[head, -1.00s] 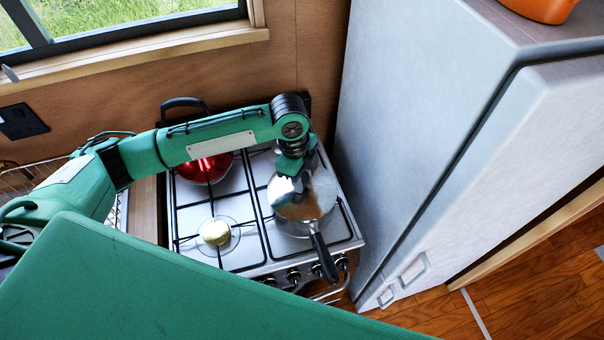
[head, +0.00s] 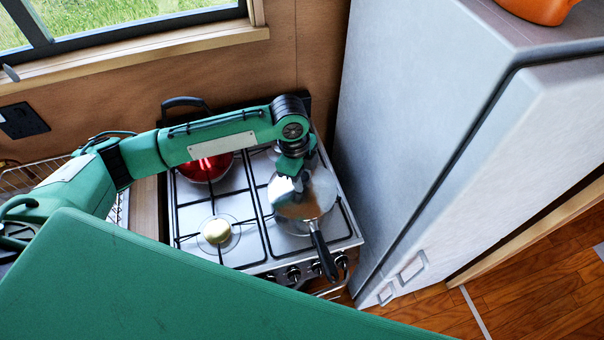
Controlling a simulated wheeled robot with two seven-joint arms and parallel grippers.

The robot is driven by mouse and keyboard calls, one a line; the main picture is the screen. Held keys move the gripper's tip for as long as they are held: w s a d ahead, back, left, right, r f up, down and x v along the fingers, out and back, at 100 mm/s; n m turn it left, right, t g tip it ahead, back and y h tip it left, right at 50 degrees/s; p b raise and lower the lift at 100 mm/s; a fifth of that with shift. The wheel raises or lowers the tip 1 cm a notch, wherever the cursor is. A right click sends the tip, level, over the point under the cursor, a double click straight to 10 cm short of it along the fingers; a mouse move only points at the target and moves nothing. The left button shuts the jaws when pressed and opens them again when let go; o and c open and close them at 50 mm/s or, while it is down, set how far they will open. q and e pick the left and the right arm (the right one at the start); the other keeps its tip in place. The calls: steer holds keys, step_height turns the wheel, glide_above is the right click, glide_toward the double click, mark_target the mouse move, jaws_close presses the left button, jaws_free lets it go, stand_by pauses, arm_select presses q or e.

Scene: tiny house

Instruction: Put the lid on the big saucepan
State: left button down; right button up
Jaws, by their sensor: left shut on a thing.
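The big saucepan stands on the front right burner of the stove; its black handle (head: 324,252) points toward the front edge. The shiny metal lid (head: 318,195) is over the top of the pan and covers most of its opening. My left gripper (head: 289,187) points down at the middle of the lid, shut on it. The gripper and wrist hide the lid's knob and part of its far side. I cannot tell whether the lid's rim touches the pan all around. My right gripper is out of view.
A red pot (head: 207,167) stands on the back left of the stove (head: 187,212), partly behind my left arm. The front left burner (head: 215,231) is free. A tall grey fridge (head: 425,120) stands close on the right. A wall and window are behind.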

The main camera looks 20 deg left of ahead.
arm_select(q)
steer(key=c, duration=0.9)
jaws_free()
steer(key=shift+c, duration=0.2)
steer(key=shift+o, duration=0.4)
steer(key=o, duration=0.4)
step_height(320, 180, up, 5)
steer(key=p, duration=0.5)
steer(key=shift+r+p, duration=0.85)
steer(key=shift+r, duration=0.2)
